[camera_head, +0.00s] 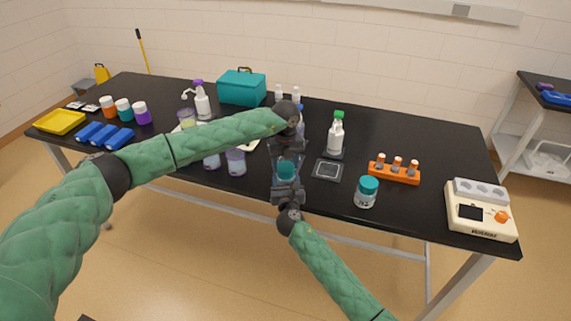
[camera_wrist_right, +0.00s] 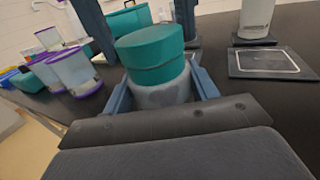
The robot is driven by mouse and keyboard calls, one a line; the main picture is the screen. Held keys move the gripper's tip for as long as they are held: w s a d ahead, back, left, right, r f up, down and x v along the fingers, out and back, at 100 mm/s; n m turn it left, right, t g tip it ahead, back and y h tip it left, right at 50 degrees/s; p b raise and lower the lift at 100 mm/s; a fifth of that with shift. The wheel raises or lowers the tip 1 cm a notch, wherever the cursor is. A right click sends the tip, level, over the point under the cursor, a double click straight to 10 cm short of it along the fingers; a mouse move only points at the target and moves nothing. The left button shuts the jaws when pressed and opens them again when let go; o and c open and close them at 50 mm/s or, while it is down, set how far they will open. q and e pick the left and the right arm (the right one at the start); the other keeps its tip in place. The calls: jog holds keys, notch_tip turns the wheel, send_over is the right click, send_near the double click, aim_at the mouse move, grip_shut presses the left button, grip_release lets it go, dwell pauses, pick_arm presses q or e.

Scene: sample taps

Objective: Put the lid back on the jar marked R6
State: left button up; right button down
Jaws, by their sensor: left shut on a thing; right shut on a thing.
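A jar (camera_wrist_right: 165,94) with a pale body stands between the fingers of my right gripper (camera_head: 286,182), which is shut on it. A teal lid (camera_wrist_right: 150,48) is at the jar's mouth, upright and in line with it; it also shows in the head view (camera_head: 287,169). My left gripper (camera_head: 288,156) reaches down from above and is shut on the lid, with a finger at each side in the right wrist view. I cannot tell whether the lid is fully seated. No R6 mark is readable. Another teal-lidded jar (camera_head: 366,192) stands to the right.
A dark square plate (camera_head: 327,170), a white bottle (camera_head: 336,135) and an orange rack (camera_head: 394,173) are to the right. Purple-rimmed cups (camera_head: 236,162) stand close on the left. A cream device (camera_head: 480,212) sits at the right end. The table's front edge is near my right gripper.

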pick_arm(q)
jog(key=m, duration=1.4)
jog(key=shift+m, duration=0.3)
jog(key=m, duration=0.7)
jog(key=shift+w+a, duration=0.1)
jog(key=m, duration=0.6)
jog(key=shift+m, duration=0.3)
jog(key=o, duration=1)
jog(key=shift+c, duration=0.2)
jog(key=shift+o, duration=0.5)
